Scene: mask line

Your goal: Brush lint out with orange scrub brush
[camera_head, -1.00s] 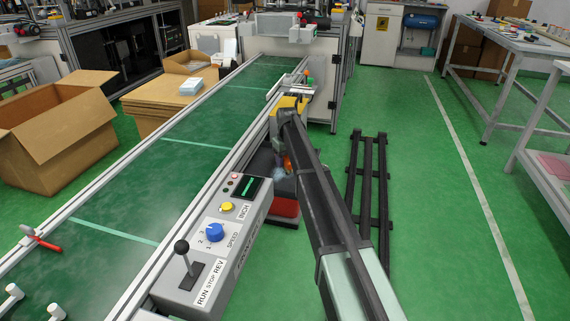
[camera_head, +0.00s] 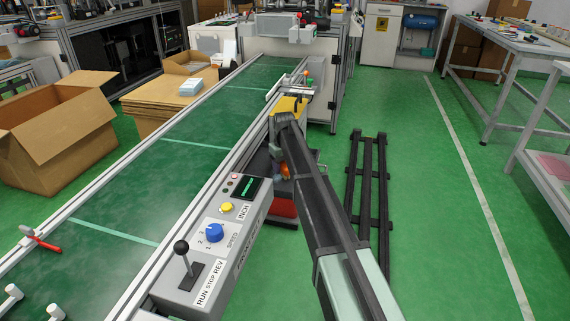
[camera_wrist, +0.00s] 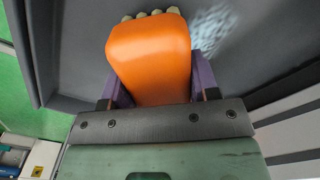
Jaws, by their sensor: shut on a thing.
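The orange scrub brush (camera_wrist: 150,60) is between the two purple fingers of my gripper (camera_wrist: 157,88) in the wrist view. My gripper is shut on it. Pale bristle tufts show at the brush's far end, against a dark grey surface. A pale blue-white fuzzy patch of lint (camera_wrist: 213,38) lies on that surface, just right of the brush's far end. Whether the bristles touch the surface is hard to tell. In the head view the brush is a small orange patch (camera_head: 286,171) beside the conveyor, mostly hidden by my arm.
The dark grey surface has raised walls at left and right in the wrist view. The green conveyor (camera_head: 190,150) runs along the left, with a control box (camera_head: 205,255) at its near side. A black rack (camera_head: 368,190) lies on the floor at right.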

